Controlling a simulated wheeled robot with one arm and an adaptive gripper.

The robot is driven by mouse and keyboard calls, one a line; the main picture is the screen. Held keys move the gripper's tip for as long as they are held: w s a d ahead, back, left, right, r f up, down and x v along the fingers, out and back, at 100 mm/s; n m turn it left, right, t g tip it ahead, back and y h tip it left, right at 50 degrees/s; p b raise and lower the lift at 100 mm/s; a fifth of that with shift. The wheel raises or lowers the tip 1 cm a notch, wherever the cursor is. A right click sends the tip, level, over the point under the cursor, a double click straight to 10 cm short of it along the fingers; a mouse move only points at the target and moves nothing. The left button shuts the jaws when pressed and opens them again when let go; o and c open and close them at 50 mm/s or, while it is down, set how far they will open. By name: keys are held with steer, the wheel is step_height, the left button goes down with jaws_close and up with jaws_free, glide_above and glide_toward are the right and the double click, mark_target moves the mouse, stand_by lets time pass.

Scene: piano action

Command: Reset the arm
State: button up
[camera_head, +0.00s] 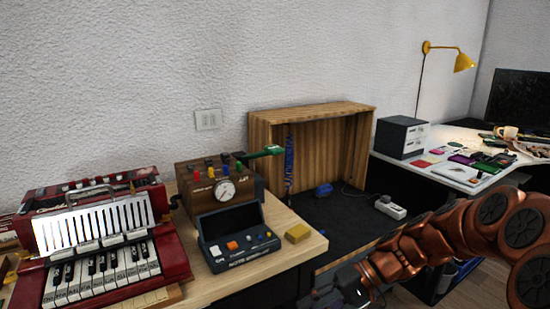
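My arm, copper-coloured with dark round joint caps, reaches in from the right edge toward the lower middle. My gripper (322,299) is a dark shape at the bottom edge, partly cut off by the frame. It is just right of the wooden table's front corner and lower than the table top. Its fingers are not clear, so I cannot tell if it is open or shut, or if it holds anything.
A wooden table (303,246) carries a red accordion-like keyboard (100,240), a brown box with a gauge (224,189), a dark button console (238,246) and a yellow block (298,233). Behind my gripper stands an open wooden cabinet (312,108). A cluttered white desk (440,180) is at right.

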steer(key=s+d+r+n+g+h+p, duration=0.1)
steer(key=s+r+h+p, duration=0.5)
steer(key=s+r+p, duration=0.55)
steer(key=s+d+r+m+t+h+p, duration=0.1)
steer(key=s+d+r+h+p, duration=0.4)
steer(key=s+d+r+p, duration=0.3)
steer(key=s+d+r, duration=0.1)
steer(key=s, duration=0.3)
steer(key=shift+s+r+t+p, duration=0.3)
steer(key=shift+s+r+p, duration=0.05)
steer(key=shift+d, duration=0.1)
